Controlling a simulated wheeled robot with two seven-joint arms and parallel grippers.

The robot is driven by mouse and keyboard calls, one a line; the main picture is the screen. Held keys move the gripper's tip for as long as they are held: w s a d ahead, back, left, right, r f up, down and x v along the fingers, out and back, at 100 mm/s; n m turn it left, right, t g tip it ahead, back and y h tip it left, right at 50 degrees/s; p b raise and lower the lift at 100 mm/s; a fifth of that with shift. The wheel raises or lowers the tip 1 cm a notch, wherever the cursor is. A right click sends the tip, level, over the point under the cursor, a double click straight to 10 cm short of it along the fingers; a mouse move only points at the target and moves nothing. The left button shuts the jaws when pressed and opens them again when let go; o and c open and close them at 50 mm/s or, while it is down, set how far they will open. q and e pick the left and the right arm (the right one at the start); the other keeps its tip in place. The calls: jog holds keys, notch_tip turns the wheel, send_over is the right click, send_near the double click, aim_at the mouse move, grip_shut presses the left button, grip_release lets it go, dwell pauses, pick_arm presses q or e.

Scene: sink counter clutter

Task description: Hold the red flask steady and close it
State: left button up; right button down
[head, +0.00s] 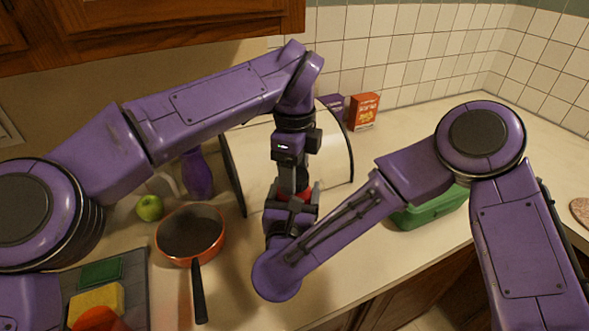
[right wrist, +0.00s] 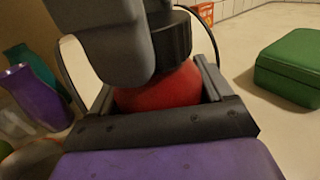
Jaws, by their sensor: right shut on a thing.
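The red flask (right wrist: 165,92) stands between the jaws of my right gripper (right wrist: 158,84), which is shut on it. In the head view only small red parts of the flask (head: 304,193) show, behind my gripper parts. A black ribbed lid (right wrist: 176,36) is on top of the flask in the right wrist view; whether it is fully seated cannot be seen. My left gripper (head: 291,177) points down from above at the lid. One of its grey fingers hides the lid's left part, so its grip on the lid is unclear.
A bread box (head: 253,160) stands close behind the grippers. An orange pan (head: 192,240), a green apple (head: 150,208) and a purple vase (head: 197,174) are left. A green box (head: 432,210) is right. A red-orange carton (head: 364,111) stands at the back. Counter behind the green box is clear.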

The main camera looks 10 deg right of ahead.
pick_arm(q)
jog(key=m, duration=0.6)
jog(key=shift+s+m, duration=0.1)
jog(key=shift+m, duration=0.3)
jog(key=m, duration=2)
jog(key=shift+f+m, duration=0.1)
jog(key=shift+m, duration=0.3)
jog(key=o, duration=1.2)
jog(key=shift+c, duration=0.2)
jog(key=shift+r, duration=2.3)
